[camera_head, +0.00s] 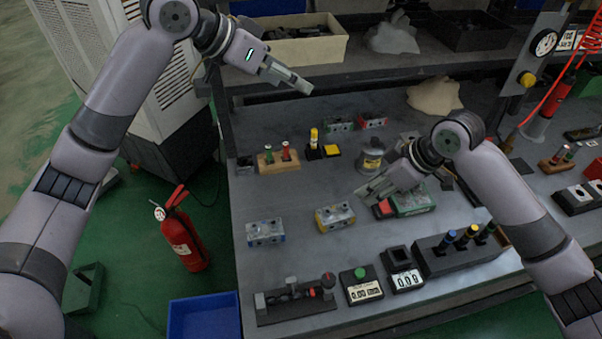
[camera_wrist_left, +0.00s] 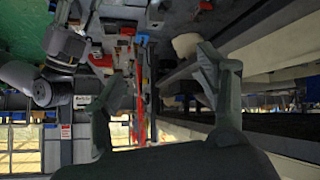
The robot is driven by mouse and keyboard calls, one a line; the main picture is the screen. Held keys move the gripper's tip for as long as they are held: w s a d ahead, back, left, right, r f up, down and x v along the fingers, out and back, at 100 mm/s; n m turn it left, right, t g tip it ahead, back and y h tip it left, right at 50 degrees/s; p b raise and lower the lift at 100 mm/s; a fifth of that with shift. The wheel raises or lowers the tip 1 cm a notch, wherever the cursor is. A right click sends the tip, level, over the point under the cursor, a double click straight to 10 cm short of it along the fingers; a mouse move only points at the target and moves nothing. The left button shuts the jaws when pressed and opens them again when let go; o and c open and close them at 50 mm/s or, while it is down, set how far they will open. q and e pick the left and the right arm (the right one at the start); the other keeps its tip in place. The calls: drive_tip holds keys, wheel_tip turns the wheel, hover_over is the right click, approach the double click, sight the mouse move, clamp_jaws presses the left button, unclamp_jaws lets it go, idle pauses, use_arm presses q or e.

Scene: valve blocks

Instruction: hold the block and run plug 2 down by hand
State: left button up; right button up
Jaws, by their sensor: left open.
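Several valve blocks lie on the grey bench: a blue-trimmed block (camera_head: 265,232), a yellow-trimmed block (camera_head: 335,216), a green block (camera_head: 414,202) and a red-trimmed block (camera_head: 372,122). Which block the task means, I cannot tell. My left gripper (camera_head: 306,88) is raised above the bench's back edge. In the left wrist view its fingers (camera_wrist_left: 155,88) are spread and empty.
A row of dark holders with coloured handles (camera_head: 460,245), two small displays (camera_head: 362,286) and a dark fixture (camera_head: 295,298) line the front edge. A shelf with a beige bin (camera_head: 300,48) stands behind. A fire extinguisher (camera_head: 184,235) and blue bin (camera_head: 205,317) are left.

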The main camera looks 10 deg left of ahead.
sight(326, 211)
use_arm(q)
drive_tip(key=s+d+f+m+g+y, duration=0.2)
drive_tip(key=s+f, duration=0.2)
drive_tip(key=f, duration=0.5)
drive_tip(key=s+d+f+m+g+y, duration=0.1)
drive_tip(key=s+d+f+m+g, duration=0.2)
drive_tip(key=f, duration=0.6)
drive_tip(key=shift+t, duration=0.5)
drive_tip(key=x, duration=1)
drive_tip(key=a+x, duration=0.1)
drive_tip(key=x, duration=0.5)
drive_tip(key=shift+s+f, duration=0.15)
drive_tip(key=shift+f, duration=0.15)
drive_tip(key=shift+c, duration=0.3)
